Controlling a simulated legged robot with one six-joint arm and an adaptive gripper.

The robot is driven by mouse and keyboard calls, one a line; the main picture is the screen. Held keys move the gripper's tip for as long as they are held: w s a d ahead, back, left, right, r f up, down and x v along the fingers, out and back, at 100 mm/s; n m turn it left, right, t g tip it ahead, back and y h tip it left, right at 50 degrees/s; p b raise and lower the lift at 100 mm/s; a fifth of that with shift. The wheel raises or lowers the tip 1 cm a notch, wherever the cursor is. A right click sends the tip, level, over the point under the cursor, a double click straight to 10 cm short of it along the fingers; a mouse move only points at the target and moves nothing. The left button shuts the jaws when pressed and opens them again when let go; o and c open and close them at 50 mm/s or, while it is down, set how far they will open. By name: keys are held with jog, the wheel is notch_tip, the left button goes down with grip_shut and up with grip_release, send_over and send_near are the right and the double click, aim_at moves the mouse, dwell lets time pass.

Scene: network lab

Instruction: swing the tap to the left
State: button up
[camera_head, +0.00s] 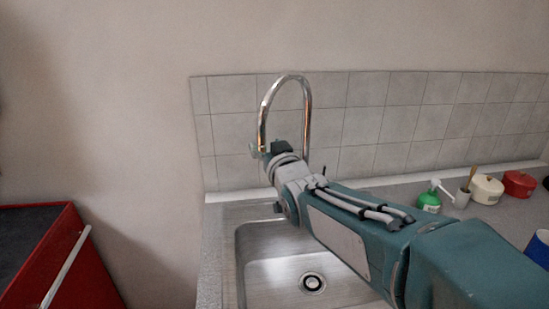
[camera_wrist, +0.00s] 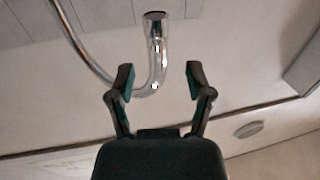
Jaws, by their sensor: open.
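The tap is a tall chrome gooseneck (camera_head: 308,105) behind the sink, in front of the tiled wall. Its curved spout comes down on the left, close to the end of my arm. In the wrist view the spout's open end (camera_wrist: 155,18) points toward the top of the picture, and the tube lies in line with the gap between my fingers. My gripper (camera_wrist: 160,80) is open, with one finger on each side of the spout and a visible gap to each. In the head view my wrist hides the gripper's fingers and the tap's lower part.
A steel sink (camera_head: 270,270) with a drain lies below my arm. On the counter to the right stand a green soap bottle (camera_head: 429,201), a cream pot (camera_head: 486,189) and a red pot (camera_head: 519,184). A red cabinet (camera_head: 75,262) stands at the left.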

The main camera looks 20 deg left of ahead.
jog(key=v, duration=0.6)
jog(key=shift+s+f, duration=0.1)
jog(key=s+d+f+m+g+h, duration=0.1)
jog(key=d+f+m+h, duration=0.15)
jog(key=d, duration=0.55)
jog(key=s+d+f+m+h, duration=0.1)
jog(key=d+f+h, duration=0.15)
jog(key=d, duration=0.55)
jog(key=s+d+f+m+g+h, duration=0.15)
jog(key=d+h, duration=0.25)
jog(key=d, duration=0.4)
jog(key=s+d+f+m+g+h, duration=0.3)
jog(key=s+d+f+g, duration=0.2)
jog(key=s+d+f, duration=0.3)
jog(key=s+d, duration=0.3)
jog(key=s, duration=0.4)
jog(key=shift+d, duration=0.15)
